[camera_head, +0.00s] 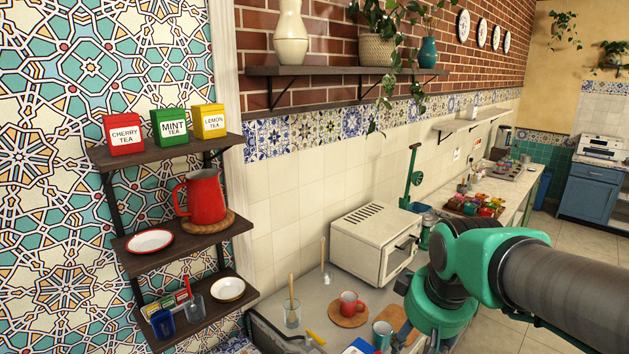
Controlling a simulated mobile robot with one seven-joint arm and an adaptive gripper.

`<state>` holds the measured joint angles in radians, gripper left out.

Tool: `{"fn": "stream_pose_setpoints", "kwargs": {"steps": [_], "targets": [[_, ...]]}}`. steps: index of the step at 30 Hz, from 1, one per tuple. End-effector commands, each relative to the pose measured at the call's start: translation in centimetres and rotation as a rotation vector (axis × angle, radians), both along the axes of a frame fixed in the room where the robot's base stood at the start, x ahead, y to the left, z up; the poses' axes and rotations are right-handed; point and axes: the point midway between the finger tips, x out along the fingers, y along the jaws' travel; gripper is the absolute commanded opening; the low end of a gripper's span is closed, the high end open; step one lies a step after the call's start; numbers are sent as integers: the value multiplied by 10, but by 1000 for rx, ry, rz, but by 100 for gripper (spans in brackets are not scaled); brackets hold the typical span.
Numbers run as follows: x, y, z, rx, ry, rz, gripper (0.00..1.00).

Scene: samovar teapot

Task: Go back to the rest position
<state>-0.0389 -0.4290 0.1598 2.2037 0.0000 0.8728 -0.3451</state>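My arm (492,266), with green joints and a dark grey link, reaches in from the right edge over the counter. Its end runs down out of the lower edge, so I do not make out my gripper or its fingers. A red teapot (202,198) stands upright on a round wooden trivet on the middle shelf at the left. The red cherry tea box (124,135), green mint tea box (170,127) and yellow lemon tea box (209,121) stand on the top shelf.
A white toaster oven (372,242) stands on the counter behind my arm. A red mug (351,304), a teal mug (382,335) and a glass (292,313) with a spoon stand in front. A plate (150,241) lies beside the teapot. Open floor shows at the right.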

Motion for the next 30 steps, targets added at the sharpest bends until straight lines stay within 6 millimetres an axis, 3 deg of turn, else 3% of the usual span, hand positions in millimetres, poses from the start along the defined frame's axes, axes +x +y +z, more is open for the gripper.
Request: {"fn": "stream_pose_setpoints", "kwargs": {"steps": [9,15,21,30], "targets": [[-81,-11,7,72,-89,-197,50],[-120,-15,1,115,-131,-298,50],[-138,-17,-2,138,-152,-348,50],[-141,-17,-3,142,-153,-356,50]]}}
